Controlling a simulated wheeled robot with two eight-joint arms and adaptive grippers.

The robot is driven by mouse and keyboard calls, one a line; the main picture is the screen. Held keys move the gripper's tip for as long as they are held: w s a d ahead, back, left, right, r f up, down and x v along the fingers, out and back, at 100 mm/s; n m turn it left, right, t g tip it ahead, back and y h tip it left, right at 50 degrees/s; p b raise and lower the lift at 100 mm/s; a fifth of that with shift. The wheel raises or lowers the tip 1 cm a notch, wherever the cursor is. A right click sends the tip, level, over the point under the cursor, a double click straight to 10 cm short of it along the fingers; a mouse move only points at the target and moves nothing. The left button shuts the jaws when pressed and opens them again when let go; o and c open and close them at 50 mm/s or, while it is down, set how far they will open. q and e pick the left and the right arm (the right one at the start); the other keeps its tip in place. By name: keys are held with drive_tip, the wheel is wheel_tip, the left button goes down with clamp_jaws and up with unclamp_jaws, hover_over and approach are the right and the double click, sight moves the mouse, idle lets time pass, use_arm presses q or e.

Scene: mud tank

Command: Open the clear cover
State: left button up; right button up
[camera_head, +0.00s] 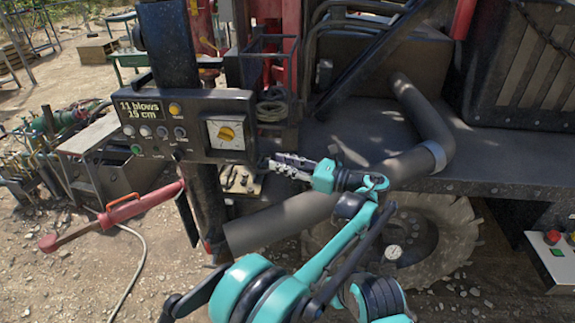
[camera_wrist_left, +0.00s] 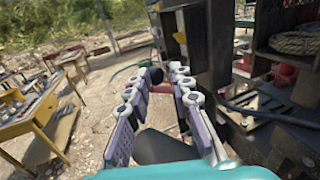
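The control panel (camera_head: 190,125) is a dark box on a black column, with a lit display, several knobs and buttons. At its right end is a pale square with a yellow rotary knob (camera_head: 226,133); a clear cover over it is hard to make out at this size. My left gripper (camera_head: 276,164) is to the right of and a little below the panel, apart from it, fingers pointing left. In the left wrist view the gripper (camera_wrist_left: 164,76) has its fingers spread with nothing between them. The panel's dark end seems to show beyond the fingertips. My right gripper is out of view.
A thick grey pipe (camera_head: 430,125) and a dark machine deck (camera_head: 490,160) lie behind my arm, above a muddy wheel (camera_head: 425,230). A coiled rope (camera_wrist_left: 296,43) sits on a shelf at right.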

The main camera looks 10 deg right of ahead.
sight(255, 155)
use_arm(q)
drive_tip(key=o, duration=0.4)
drive_tip(key=shift+w+a+r, duration=0.15)
drive_tip(key=shift+w+a, duration=0.5)
drive_tip(key=shift+w, duration=0.05)
drive_tip(key=shift+o, duration=0.8)
drive_tip(key=shift+w+a, duration=0.35)
drive_tip(key=shift+o, duration=0.6)
drive_tip(key=shift+a, duration=0.2)
drive_tip(key=shift+s+d+f, duration=0.2)
drive_tip(key=shift+s+d, duration=0.05)
drive_tip(key=shift+d, duration=0.15)
drive_tip(key=shift+c, duration=1.3)
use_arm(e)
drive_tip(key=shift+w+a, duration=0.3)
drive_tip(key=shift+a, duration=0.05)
use_arm(q)
drive_tip(key=shift+a, duration=0.1)
